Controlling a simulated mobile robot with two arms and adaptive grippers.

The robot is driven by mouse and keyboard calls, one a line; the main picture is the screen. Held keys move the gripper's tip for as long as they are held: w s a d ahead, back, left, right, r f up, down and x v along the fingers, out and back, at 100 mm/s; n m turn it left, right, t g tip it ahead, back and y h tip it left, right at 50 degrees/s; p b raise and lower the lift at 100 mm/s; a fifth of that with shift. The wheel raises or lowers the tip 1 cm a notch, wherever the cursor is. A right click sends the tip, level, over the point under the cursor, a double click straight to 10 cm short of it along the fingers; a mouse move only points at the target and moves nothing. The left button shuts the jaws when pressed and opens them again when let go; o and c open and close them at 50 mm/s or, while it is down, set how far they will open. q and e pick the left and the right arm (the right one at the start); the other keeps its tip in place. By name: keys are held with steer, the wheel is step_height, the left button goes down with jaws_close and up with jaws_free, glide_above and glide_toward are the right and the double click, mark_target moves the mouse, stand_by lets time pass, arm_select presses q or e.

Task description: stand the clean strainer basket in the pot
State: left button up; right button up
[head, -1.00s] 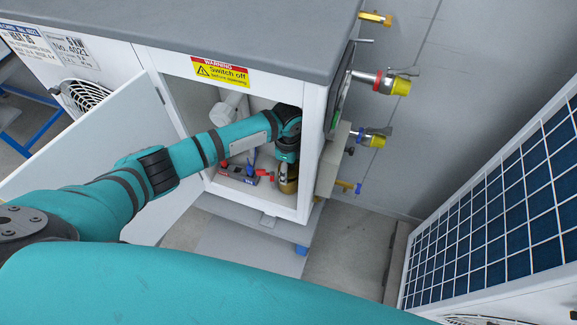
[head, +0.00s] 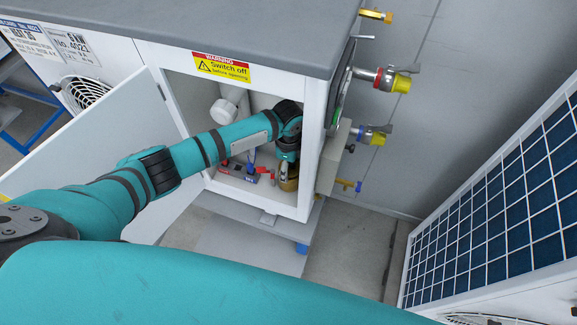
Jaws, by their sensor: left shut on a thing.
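My left arm reaches through the open door of the white cabinet. My left gripper (head: 288,168) points down inside it, at the right of the opening. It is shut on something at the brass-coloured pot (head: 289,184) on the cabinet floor. The held thing is mostly hidden by the fingers and the pot, so I cannot make out the strainer basket or how deep it sits. My right gripper is out of view.
The cabinet door (head: 95,150) stands open to the left. Small red and blue valve parts (head: 250,171) lie left of the pot. A white pipe (head: 226,106) is behind my arm. Yellow-capped fittings (head: 388,80) stick out from the cabinet's right side. A blue-gridded panel (head: 505,200) stands at right.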

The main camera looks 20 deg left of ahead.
arm_select(q)
steer(key=shift+s+f, duration=0.45)
steer(key=shift+f, duration=0.3)
steer(key=shift+c, duration=1.4)
steer(key=shift+o, duration=0.3)
steer(key=shift+w+f, duration=0.1)
steer(key=shift+f, duration=0.1)
steer(key=shift+f+b, duration=0.45)
steer(key=shift+c, duration=0.4)
steer(key=shift+w+f, duration=0.1)
steer(key=shift+w, duration=0.05)
steer(key=shift+c, duration=0.2)
steer(key=o, duration=1.6)
steer(key=shift+a, duration=0.1)
